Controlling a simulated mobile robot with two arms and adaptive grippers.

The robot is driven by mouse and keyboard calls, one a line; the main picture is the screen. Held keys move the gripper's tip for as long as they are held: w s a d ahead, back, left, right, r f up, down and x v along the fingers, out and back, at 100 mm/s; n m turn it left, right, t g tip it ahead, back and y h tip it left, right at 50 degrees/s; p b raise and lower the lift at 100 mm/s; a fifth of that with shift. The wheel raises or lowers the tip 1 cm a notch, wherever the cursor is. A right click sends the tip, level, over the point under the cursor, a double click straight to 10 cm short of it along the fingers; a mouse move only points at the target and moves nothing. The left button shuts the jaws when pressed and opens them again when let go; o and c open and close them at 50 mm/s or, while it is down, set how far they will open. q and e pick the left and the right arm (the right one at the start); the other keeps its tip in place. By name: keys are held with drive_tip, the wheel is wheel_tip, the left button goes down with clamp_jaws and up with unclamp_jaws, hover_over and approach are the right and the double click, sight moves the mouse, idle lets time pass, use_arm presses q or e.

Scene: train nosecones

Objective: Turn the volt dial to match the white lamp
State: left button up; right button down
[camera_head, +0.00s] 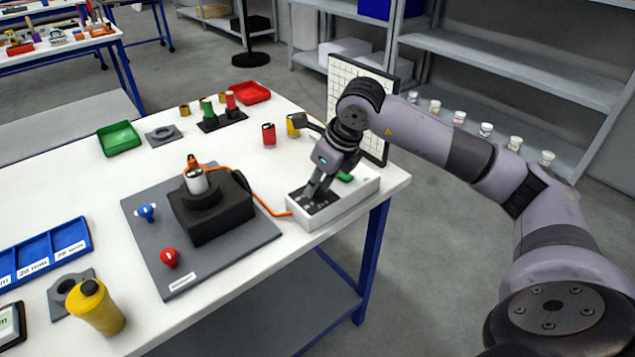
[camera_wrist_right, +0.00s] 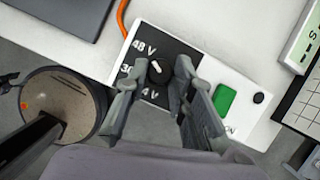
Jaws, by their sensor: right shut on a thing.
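The volt dial (camera_wrist_right: 157,72) is a small black knob with a white pointer mark, on a black panel on a white box (camera_head: 353,199). Labels in the right wrist view include 48 V at the upper left; the others are partly hidden. The pointer slants to the upper left. My right gripper (camera_head: 312,196) reaches down onto the panel; its fingers (camera_wrist_right: 157,82) stand on either side of the knob, shut on it. A whitish cylinder (camera_head: 196,181) with an orange cable sits in a black block; I cannot tell whether it is the white lamp. My left gripper is out of view.
A green button (camera_wrist_right: 224,100) is on the box beside my fingers. The orange cable (camera_head: 267,207) runs from the block to the box. A grey plate (camera_head: 190,277) carries blue and red knobs. A gridded board (camera_head: 345,84) stands behind the box, near the table's edge.

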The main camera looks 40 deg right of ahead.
drive_tip(key=shift+w+r, duration=0.1)
drive_tip(key=c, duration=1.4)
unclamp_jaws()
drive_tip(key=shift+o, duration=0.2)
drive_tip(key=v, duration=1.2)
drive_tip(key=shift+f, duration=0.2)
